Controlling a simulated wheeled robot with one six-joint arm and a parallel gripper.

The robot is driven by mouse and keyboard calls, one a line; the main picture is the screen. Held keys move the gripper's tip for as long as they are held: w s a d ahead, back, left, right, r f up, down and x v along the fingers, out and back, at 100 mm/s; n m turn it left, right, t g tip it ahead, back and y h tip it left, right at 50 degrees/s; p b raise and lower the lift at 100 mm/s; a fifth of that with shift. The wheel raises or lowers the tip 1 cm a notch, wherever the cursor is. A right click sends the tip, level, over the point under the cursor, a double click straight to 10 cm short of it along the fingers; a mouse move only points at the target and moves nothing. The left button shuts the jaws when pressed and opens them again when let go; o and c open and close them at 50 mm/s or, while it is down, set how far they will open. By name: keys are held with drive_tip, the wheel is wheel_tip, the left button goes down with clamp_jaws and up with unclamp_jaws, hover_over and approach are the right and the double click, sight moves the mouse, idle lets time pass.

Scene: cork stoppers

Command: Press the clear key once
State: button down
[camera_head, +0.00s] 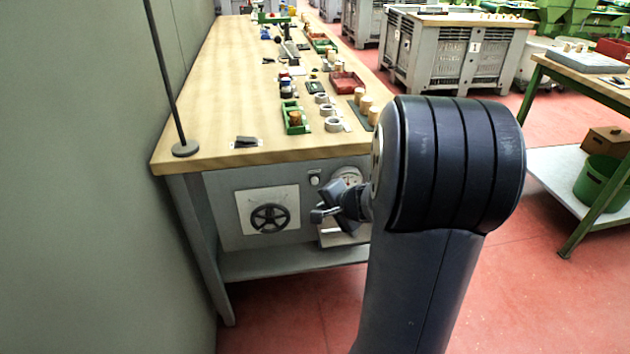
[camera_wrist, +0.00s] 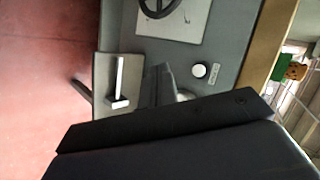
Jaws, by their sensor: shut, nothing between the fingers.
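A small round white push button (camera_head: 314,180) sits on the grey end panel of the workbench, right of the handwheel plate. It is the only key-like thing that I make out, and no label on it is readable. It also shows in the wrist view (camera_wrist: 199,70), to the right of my fingers. My gripper (camera_head: 320,213) is shut and empty in front of the panel, a little below the button in the head view. Its dark fingers also show in the wrist view (camera_wrist: 157,76), apart from the button.
A black handwheel (camera_head: 270,217) is left of the button. A round dial gauge (camera_head: 349,175) is right of it, partly behind my arm. A lever (camera_wrist: 119,84) on a pale plate is close to my fingers. The wooden bench top (camera_head: 215,100) overhangs the panel.

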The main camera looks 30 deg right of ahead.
sight(315, 181)
drive_tip(key=w+d+p, duration=0.1)
drive_tip(key=w+p, duration=0.1)
drive_tip(key=w, duration=0.4)
drive_tip(key=shift+w+d, duration=0.35)
drive_tip(key=shift+d, duration=0.05)
drive_tip(key=shift+w, duration=0.15)
idle(1.6)
drive_tip(key=shift+w+d, duration=0.15)
drive_tip(key=shift+w, duration=0.1)
drive_tip(key=shift+w+d, duration=0.1)
drive_tip(key=shift+w, duration=0.3)
idle(0.7)
drive_tip(key=shift+s, duration=0.1)
drive_tip(key=shift+s+a+b, duration=0.25)
drive_tip(key=shift+s+b, duration=0.45)
